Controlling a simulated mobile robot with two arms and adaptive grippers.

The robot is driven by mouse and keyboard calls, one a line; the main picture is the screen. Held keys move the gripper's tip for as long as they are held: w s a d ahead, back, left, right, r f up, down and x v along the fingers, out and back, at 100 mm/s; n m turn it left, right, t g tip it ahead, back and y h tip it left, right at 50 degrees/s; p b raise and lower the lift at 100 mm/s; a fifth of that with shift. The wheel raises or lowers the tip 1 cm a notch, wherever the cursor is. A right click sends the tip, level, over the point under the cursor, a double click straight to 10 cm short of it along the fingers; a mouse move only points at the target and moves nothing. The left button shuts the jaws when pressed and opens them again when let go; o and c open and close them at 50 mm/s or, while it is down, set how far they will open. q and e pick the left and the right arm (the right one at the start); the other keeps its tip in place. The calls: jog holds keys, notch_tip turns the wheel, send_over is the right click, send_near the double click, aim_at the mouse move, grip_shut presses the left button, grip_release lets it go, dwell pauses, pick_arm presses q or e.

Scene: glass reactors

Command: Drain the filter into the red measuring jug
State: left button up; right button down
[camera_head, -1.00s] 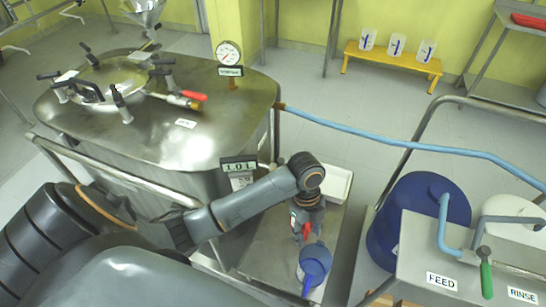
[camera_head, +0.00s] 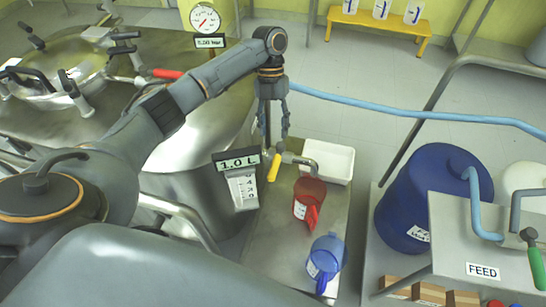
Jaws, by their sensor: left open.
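The red measuring jug (camera_head: 309,194) stands on the steel bench beside the filter, its handle toward the front. A metal outlet pipe (camera_head: 300,159) runs from the filter and bends down over the jug's top. A yellow valve handle (camera_head: 266,168) sits on this pipe. The filter is the large steel vessel (camera_head: 185,150) at the left, partly hidden by my arm. My left gripper (camera_head: 277,134) is open and empty, pointing down above the valve. Its fingers appear apart from the handle. The jug's contents cannot be made out. My right gripper is not in view.
A blue jug (camera_head: 327,254) stands in front of the red one. A white tray (camera_head: 330,161) lies behind it on the steel bench (camera_head: 265,240). A "1.0 L" display (camera_head: 237,160) is left of the valve. A blue drum (camera_head: 420,212) and hose (camera_head: 410,112) are at right.

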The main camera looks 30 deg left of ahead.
aim_at(274, 163)
pick_arm(q)
jog(key=p+x, duration=0.1)
jog(key=x, duration=0.8)
jog(key=shift+f, duration=0.6)
jog(key=shift+s+f, duration=0.1)
jog(key=shift+f, duration=0.1)
jog(key=shift+d, duration=0.1)
grip_shut()
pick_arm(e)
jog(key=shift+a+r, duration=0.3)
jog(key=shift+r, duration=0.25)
